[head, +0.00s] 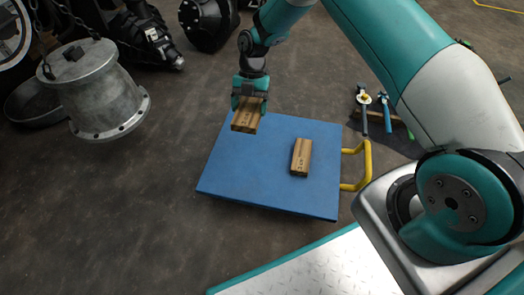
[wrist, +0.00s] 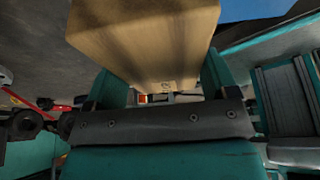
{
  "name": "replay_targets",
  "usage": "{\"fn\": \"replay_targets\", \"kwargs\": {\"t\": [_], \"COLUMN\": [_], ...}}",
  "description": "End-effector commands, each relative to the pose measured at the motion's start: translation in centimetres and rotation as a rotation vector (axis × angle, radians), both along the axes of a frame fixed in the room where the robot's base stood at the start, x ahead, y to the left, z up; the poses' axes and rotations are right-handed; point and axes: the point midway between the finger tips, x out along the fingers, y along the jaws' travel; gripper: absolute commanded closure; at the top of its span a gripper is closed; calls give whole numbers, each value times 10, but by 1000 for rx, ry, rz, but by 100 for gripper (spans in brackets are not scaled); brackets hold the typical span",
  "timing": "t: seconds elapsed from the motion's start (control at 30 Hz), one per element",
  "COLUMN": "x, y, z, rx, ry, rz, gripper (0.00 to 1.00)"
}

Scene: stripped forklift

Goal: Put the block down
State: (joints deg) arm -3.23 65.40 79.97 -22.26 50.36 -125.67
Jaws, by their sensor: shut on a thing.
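My gripper (head: 250,97) is shut on a wooden block (head: 245,121) and holds it over the back left part of a blue platform (head: 240,178). In the wrist view the block (wrist: 145,35) fills the top middle, between the fingers of my gripper (wrist: 172,85). I cannot tell from the head view how high the block is above the platform. A second wooden block (head: 301,157) with dark marks on it lies on the right half of the platform, apart from the held one.
A yellow handle (head: 367,165) is at the platform's right edge, with tools (head: 384,112) on the floor beyond. A grey metal housing (head: 98,95) hangs on chains at the left. Dark machine parts (head: 150,35) stand at the back left. The platform's front left is clear.

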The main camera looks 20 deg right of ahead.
Motion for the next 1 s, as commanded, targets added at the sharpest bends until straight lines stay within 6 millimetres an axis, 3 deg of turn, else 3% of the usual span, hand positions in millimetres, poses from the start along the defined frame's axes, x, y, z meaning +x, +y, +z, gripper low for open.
{"fn": "replay_targets", "kwargs": {"t": [0.03,0.1,0.4,0.67,0.9,1.0], "x": [0,-1,0,0,0,1], "y": [0,0,0,0,0,0], "z": [-23,-44,-117,-136,-172,-172], "rx": [0,0,0,0,0,0], "ry": [2,2,0,0,-1,-2], "rz": [-1,0,-2,-2,-3,-3], "gripper": [49,49,49,49,49,49]}}
